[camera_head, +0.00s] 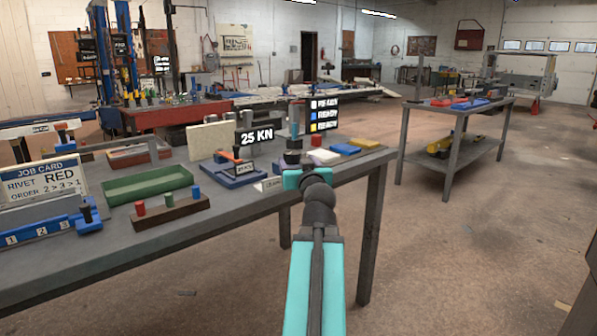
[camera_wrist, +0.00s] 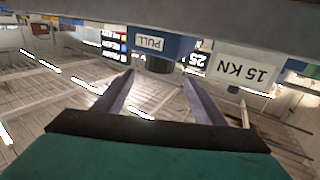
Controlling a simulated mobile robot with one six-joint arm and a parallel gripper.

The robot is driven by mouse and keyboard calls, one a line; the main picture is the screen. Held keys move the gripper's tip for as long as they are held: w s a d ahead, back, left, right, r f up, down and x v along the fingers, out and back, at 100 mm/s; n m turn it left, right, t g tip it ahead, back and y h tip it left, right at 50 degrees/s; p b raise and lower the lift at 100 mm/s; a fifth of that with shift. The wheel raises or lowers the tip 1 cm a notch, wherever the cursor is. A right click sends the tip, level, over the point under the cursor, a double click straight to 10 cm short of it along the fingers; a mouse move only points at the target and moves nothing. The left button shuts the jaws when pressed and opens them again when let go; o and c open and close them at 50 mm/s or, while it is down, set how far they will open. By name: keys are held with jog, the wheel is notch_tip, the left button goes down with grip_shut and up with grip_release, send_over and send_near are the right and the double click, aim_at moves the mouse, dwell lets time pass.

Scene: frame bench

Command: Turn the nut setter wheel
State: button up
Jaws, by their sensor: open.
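My gripper shows from behind in the head view (camera_head: 305,180), over the bench's front edge, with its fingertips hidden. In the wrist view its two fingers (camera_wrist: 158,90) are spread apart with nothing between them. That view is upside down. A blue block marked PULL (camera_wrist: 150,42) with a dark round knob (camera_wrist: 155,64) lies ahead, beyond and between the fingers. The knob may be the nut setter wheel; I cannot tell. In the head view a dark round part (camera_head: 293,143) on an upright tool stands just behind the gripper, its base partly hidden.
The grey workbench (camera_head: 240,207) carries a 25 KN display (camera_head: 255,137), a blue fixture with an orange handle (camera_head: 232,172), a green tray (camera_head: 148,185) and a wooden block of coloured pegs (camera_head: 170,211). A 15 KN sign (camera_wrist: 245,70) is close by. Open floor lies right.

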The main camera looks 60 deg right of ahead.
jog(key=shift+s+a+b, duration=0.35)
jog(key=shift+s+b, duration=0.05)
jog(key=shift+b, duration=0.65)
jog(key=shift+f, duration=0.1)
